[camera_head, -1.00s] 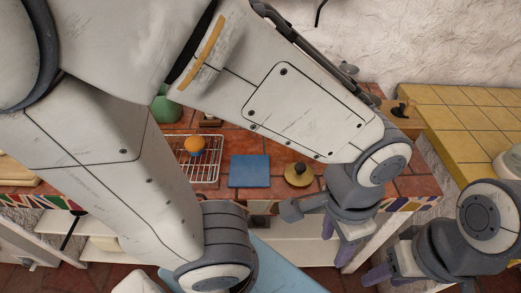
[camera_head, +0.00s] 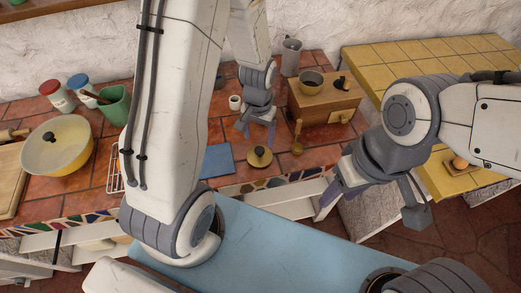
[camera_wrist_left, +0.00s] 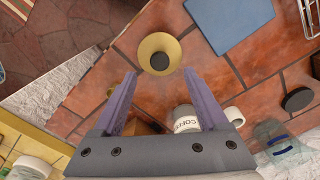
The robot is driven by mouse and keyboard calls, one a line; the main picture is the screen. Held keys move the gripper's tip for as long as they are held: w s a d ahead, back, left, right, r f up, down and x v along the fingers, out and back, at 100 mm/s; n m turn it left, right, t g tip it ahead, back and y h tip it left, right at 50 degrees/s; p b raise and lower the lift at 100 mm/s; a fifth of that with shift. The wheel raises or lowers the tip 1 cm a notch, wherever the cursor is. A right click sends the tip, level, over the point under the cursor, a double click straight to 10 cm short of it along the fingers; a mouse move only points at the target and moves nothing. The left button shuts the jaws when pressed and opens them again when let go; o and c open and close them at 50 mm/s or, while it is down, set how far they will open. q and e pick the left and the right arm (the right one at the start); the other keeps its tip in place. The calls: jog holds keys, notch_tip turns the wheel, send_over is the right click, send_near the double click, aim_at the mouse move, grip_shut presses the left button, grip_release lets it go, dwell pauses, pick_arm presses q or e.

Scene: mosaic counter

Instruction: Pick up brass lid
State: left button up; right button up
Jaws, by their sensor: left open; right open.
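The brass lid (camera_head: 259,156), a round disc with a dark knob, lies on the red tiled counter near its front edge. In the left wrist view the lid (camera_wrist_left: 153,43) is just beyond the fingertips, roughly centred between them. My left gripper (camera_head: 257,126) is open and empty, behind the lid in the head view, with its purple fingers pointing down. The same gripper (camera_wrist_left: 160,76) shows both fingers apart in the wrist view. My right gripper (camera_head: 340,196) is open, to the right in front of the counter edge, away from the lid.
A blue square board (camera_head: 217,158) lies left of the lid. A white cup (camera_head: 235,102) stands behind. A yellow pot (camera_head: 66,160) is far left.

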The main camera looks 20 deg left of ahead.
aim_at(260, 149)
pick_arm(q)
notch_tip(260, 149, down, 3)
jog(key=shift+r, duration=0.15)
jog(key=shift+w+f+p, duration=0.2)
jog(key=shift+f+p, duration=0.9)
jog(key=shift+f, duration=1.5)
jog(key=shift+c, duration=0.3)
jog(key=shift+w, duration=0.1)
grip_shut()
jog(key=shift+r, duration=0.15)
